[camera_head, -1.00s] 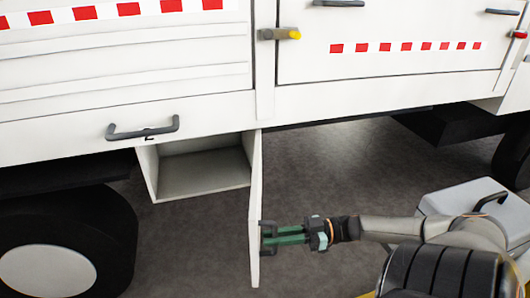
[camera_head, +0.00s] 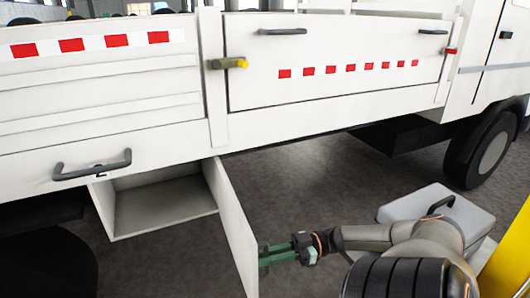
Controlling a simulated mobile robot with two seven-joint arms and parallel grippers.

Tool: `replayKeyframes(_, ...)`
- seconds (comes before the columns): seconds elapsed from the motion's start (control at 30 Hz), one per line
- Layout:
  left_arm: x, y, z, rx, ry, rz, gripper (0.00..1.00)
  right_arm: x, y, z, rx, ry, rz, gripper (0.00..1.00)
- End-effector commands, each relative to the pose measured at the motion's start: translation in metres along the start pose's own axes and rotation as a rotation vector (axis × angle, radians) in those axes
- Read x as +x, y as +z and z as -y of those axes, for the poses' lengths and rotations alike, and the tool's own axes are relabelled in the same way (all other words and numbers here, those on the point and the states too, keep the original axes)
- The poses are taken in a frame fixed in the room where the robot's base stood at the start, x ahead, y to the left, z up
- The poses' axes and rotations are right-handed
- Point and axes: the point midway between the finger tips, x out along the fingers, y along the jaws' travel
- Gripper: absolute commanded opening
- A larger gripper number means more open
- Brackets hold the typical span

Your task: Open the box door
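The white box (camera_head: 160,213) hangs under the truck's side at the left, with its front open and its inside empty. Its door (camera_head: 228,222) stands swung out toward me, hinged at the box's right side. My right gripper (camera_head: 266,253) is at the door's right face near its front end, where the handle was seen earlier. The green fingers reach the door; the handle is hard to make out here, so I cannot tell whether they close on it. My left gripper is not in view.
The white truck side (camera_head: 150,110) with a dark handle (camera_head: 92,165) is above the box. A yellow-tipped latch (camera_head: 229,63) sticks out. A grey case (camera_head: 437,208) stands behind my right arm. A truck wheel (camera_head: 485,147) is at the right. Grey floor lies between.

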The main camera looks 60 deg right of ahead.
Motion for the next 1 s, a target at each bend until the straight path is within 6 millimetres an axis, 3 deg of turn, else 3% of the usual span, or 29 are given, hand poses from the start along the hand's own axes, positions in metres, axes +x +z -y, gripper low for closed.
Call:
replayKeyframes(0.03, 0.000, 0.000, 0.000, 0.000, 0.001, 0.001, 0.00, 0.000, 0.001, 0.000, 0.001, 0.000, 0.001, 0.19)
replayKeyframes(0.3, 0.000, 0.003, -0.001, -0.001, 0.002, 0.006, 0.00, 0.000, 0.000, 0.000, 0.000, 0.000, 0.000, 0.47)
replayKeyframes(0.63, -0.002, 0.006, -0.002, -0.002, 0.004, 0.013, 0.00, -0.006, 0.000, 0.000, 0.000, 0.001, 0.001, 0.47)
replayKeyframes(0.77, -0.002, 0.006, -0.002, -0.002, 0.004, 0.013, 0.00, -0.027, 0.001, 0.000, 0.000, 0.004, 0.004, 0.47)
replayKeyframes(1.0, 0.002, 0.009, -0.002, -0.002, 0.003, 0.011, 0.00, -0.080, 0.002, -0.001, -0.001, 0.004, 0.004, 0.47)
